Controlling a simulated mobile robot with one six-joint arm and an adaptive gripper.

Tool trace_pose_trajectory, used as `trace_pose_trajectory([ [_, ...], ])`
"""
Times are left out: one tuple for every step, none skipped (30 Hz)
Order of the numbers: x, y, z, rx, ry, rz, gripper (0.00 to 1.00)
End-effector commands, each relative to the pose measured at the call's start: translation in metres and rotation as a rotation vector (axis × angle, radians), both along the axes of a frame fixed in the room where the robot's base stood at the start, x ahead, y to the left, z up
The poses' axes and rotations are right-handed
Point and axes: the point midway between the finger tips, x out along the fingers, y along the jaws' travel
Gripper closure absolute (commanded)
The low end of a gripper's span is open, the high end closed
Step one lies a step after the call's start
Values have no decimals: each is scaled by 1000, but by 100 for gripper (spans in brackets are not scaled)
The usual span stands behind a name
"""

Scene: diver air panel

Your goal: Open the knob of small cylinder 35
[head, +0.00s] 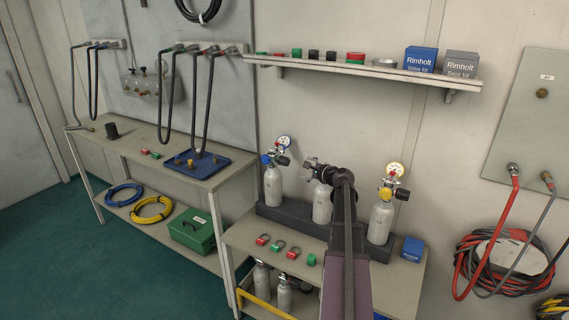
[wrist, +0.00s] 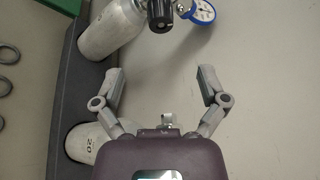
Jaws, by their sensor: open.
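My gripper (wrist: 163,73) is open and empty, in front of the middle cylinder's top in the head view. The wrist view shows the blue-gauge cylinder (wrist: 108,28) with its black knob (wrist: 160,14) beyond my fingertips. A cylinder marked "20" (wrist: 84,143) is partly hidden lower left.
Red and green shackle-like pieces (head: 279,246) lie at the bench front. A blue box (head: 412,248) stands right of the rack. A shelf (head: 365,68) with boxes and knobs hangs above. More cylinders (head: 283,292) stand below the bench.

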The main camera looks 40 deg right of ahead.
Motion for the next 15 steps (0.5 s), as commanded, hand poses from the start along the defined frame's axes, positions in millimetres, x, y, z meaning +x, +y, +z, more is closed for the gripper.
trace_pose_trajectory([
  [0,0,0,-1,0,0,7],
  [1,0,0,-1,1,1,7],
  [2,0,-1,-1,1,1,7],
  [3,0,-1,-1,1,1,7],
  [4,0,-1,-1,1,1,7],
  [6,0,-2,-1,1,1,7],
  [7,-1,-2,-1,1,1,7],
  [10,-1,-3,-1,1,1,7],
  [13,-1,-4,-2,1,1,7],
  [16,-1,-5,-2,1,1,7],
  [19,-1,-5,-2,2,2,7],
  [23,-1,-6,-2,1,2,7],
  [26,-1,-7,-2,1,2,7],
  [30,-1,-8,-2,1,2,7],
  [35,-1,-10,-1,1,2,7],
])
